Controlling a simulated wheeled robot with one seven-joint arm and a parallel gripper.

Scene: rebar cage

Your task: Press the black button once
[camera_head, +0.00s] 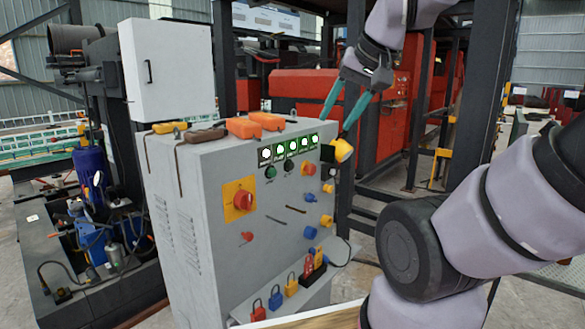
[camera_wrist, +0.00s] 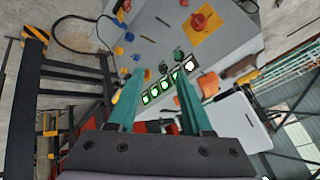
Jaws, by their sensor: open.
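The black button (camera_head: 290,165) is on the sloped face of the grey control cabinet (camera_head: 215,190), below a row of lit green indicators (camera_head: 292,146). A green button (camera_head: 270,171) sits to its left and a red knob (camera_head: 308,169) to its right. In the wrist view the black button (camera_wrist: 163,67) appears small between the fingertips. My gripper (camera_head: 336,122) has two teal fingers, spread apart and empty. It hangs above the upper right of the cabinet, apart from the button. It also shows in the wrist view (camera_wrist: 160,72).
A yellow-and-black part (camera_head: 342,151) sticks out at the cabinet's right edge. A large red rotary switch (camera_head: 243,200) is on the face. Orange pendants (camera_head: 243,127) lie on top. Padlocks (camera_head: 291,284) hang along the lower ledge. Dark steel posts stand behind.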

